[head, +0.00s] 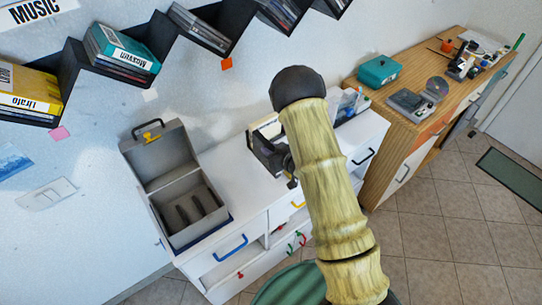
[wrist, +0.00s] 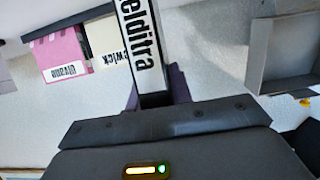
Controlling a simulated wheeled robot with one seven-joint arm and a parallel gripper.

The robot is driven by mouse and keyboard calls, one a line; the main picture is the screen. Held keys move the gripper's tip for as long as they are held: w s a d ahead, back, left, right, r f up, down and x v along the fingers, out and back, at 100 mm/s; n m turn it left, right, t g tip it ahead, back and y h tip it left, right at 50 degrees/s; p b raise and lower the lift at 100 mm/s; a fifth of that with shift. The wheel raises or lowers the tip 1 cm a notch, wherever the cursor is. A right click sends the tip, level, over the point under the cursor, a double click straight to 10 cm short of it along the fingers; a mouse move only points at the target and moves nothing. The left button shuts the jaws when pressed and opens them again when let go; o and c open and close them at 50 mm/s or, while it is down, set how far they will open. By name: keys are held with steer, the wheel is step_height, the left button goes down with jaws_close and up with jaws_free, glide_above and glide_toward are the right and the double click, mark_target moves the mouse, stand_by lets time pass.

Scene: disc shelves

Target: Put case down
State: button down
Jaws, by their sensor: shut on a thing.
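In the head view my gripper (head: 268,155) is dark and largely hidden behind my arm, above the white cabinet. The case cannot be clearly made out there.
A grey box (head: 160,208) with its lid open stands on the white cabinet (head: 222,158), left of my gripper. A black zigzag shelf (head: 150,72) with cases hangs above. A wooden counter (head: 432,128) with a teal box (head: 379,71) stands at right.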

steer(key=shift+f+p, duration=0.55)
steer(key=shift+f, duration=1.5)
steer(key=shift+f, duration=0.1)
steer(key=shift+f, duration=0.1)
steer(key=c, duration=1.3)
jaws_free()
steer(key=shift+o, duration=0.2)
